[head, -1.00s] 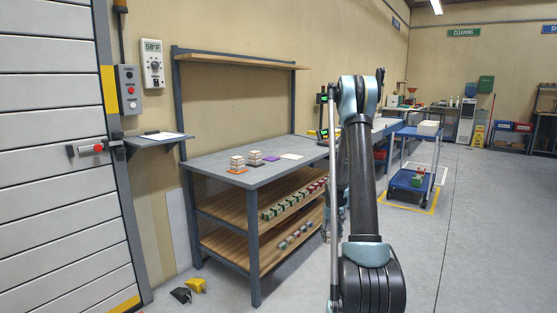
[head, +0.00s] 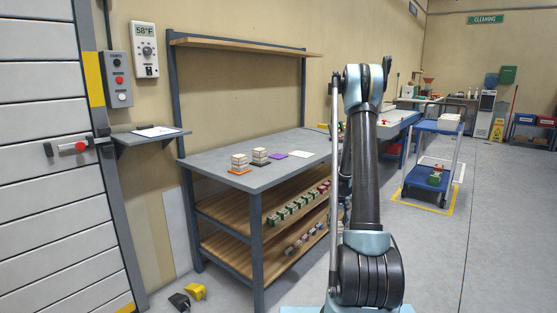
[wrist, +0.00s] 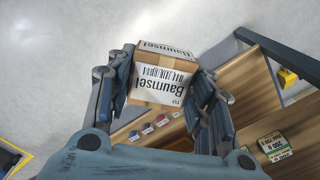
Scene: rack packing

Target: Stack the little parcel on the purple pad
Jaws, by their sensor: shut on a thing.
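In the wrist view my gripper (wrist: 165,95) is shut on the little parcel (wrist: 160,83), a brown box with a white label printed "Baumsel" and a barcode. The parcel sits between the two fingers, above the floor and the edge of the shelving. The purple pad (head: 280,155) lies flat and bare on the grey workbench top in the head view. In the head view the gripper and parcel are hidden behind my arm.
The workbench (head: 215,163) also bears an orange pad (head: 240,172) and a dark pad (head: 258,163), each with stacked parcels, and a bare white pad (head: 302,153). A shelf (head: 262,20) spans above. Small boxes line the lower shelf (head: 250,200). A blue cart (head: 425,183) stands at right.

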